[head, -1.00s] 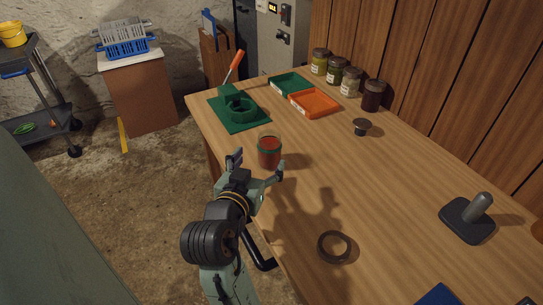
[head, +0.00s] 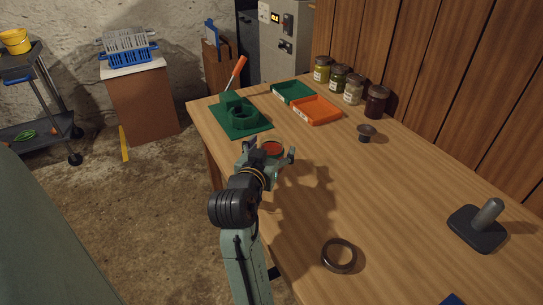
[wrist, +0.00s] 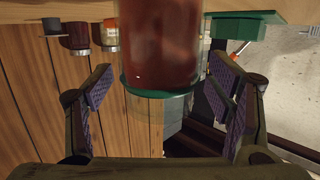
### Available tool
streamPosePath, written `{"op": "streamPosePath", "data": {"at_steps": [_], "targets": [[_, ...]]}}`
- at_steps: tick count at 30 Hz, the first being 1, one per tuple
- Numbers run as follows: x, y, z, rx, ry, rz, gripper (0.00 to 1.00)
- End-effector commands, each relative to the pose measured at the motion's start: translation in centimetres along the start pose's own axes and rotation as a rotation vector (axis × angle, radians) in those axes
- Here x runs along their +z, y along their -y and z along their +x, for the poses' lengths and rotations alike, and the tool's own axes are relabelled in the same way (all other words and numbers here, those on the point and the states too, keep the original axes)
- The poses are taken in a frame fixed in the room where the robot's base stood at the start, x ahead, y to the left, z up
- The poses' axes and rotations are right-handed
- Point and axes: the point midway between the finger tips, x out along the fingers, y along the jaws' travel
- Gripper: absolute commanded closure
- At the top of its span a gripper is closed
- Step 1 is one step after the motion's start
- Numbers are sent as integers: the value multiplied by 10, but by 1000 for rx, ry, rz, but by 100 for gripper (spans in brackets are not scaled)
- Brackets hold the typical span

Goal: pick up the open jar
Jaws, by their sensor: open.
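The open jar (head: 272,149) holds something red and stands near the table's left edge in the head view. Its lower part is hidden behind my gripper. In the wrist view, the picture is upside down and the jar (wrist: 161,45) shows large, with a green band around its rim. My gripper (head: 270,152) is open, one finger on either side of the jar. In the wrist view, my gripper's (wrist: 163,85) padded fingers show clear gaps to the jar on both sides.
A green fixture (head: 242,118) stands beyond the jar, with a green tray (head: 294,92) and an orange tray (head: 317,110) to its right. Several filled jars line the wall. A dark knob (head: 366,132), a ring (head: 339,256) and a black stand (head: 478,229) are on the table.

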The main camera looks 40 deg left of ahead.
Motion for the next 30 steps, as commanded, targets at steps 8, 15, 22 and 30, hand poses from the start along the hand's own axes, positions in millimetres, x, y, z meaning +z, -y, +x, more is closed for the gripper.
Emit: {"op": "streamPosePath", "data": {"at_steps": [8, 15, 22, 30], "targets": [[0, 0, 4, 0, 0, 1, 26], [0, 0, 4, 0, 0, 1, 42], [0, 0, 3, 0, 0, 1, 57], [0, 0, 3, 0, 0, 1, 75]]}}
